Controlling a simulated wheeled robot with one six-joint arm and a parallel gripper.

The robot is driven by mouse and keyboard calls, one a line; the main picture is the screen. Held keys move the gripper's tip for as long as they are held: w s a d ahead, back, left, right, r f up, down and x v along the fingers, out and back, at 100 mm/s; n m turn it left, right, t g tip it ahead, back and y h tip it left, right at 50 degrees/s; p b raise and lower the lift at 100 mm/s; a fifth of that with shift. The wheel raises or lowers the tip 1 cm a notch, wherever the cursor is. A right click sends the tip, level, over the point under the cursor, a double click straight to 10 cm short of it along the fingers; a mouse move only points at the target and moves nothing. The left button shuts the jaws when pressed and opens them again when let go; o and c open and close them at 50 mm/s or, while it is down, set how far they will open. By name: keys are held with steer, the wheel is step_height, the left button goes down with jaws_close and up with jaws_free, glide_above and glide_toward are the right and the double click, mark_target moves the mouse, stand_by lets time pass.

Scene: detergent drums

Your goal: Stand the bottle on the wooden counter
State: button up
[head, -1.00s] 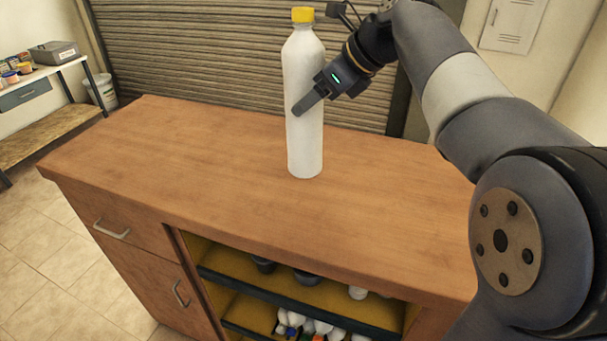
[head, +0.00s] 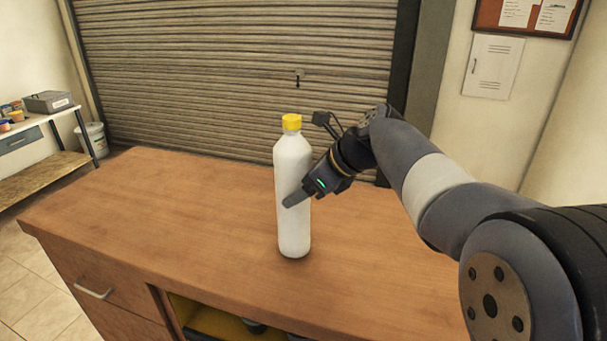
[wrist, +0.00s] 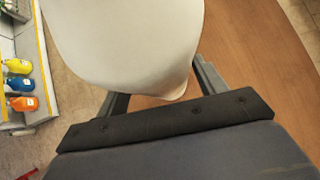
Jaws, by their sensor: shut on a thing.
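A white bottle (head: 293,215) with a yellow cap is upright over the wooden counter (head: 170,215) in the head view. Its base appears at the counter top; I cannot tell whether it touches. My gripper (head: 297,198) is shut on the bottle's middle from the right. In the wrist view the white bottle (wrist: 130,40) fills the upper middle, between the two fingers, and the counter's wooden top (wrist: 240,50) lies to its right. The far finger is hidden behind the bottle in the head view.
The counter top is clear around the bottle. A roller shutter (head: 235,70) stands behind it. A side bench with a grey box (head: 48,101) is at the left, with a white bucket (head: 94,139) beside it. Coloured bottles (wrist: 18,84) show at left in the wrist view.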

steer(key=shift+f, duration=0.45)
steer(key=o, duration=1.8)
steer(key=shift+f, duration=0.1)
steer(key=v, duration=1.2)
steer(key=shift+b, duration=0.35)
